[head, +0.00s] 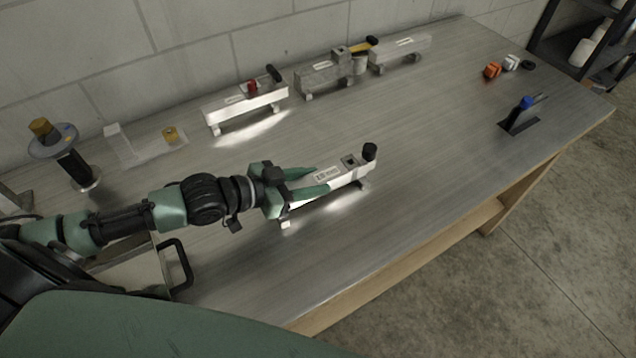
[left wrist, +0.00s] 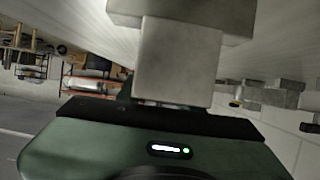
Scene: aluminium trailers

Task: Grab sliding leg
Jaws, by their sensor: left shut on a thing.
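A small pale aluminium trailer (head: 352,172) with a black knob at its right end stands on the metal workbench. My left gripper (head: 318,180) is at the trailer's left end, its green fingers along both sides. It is shut on the pale square sliding leg (left wrist: 178,62), which fills the middle of the left wrist view and comes out of a wider block. In the head view the fingers hide most of the leg. A white foot (head: 286,221) shows below the gripper. My right gripper is not in view.
Along the wall stand a trailer with a red part (head: 246,107), a grey trailer (head: 325,77) and another trailer (head: 400,53). A black-handled stand (head: 75,165) is at left. Orange blocks (head: 492,70) and a blue-topped item (head: 522,112) are at right. The bench's middle right is clear.

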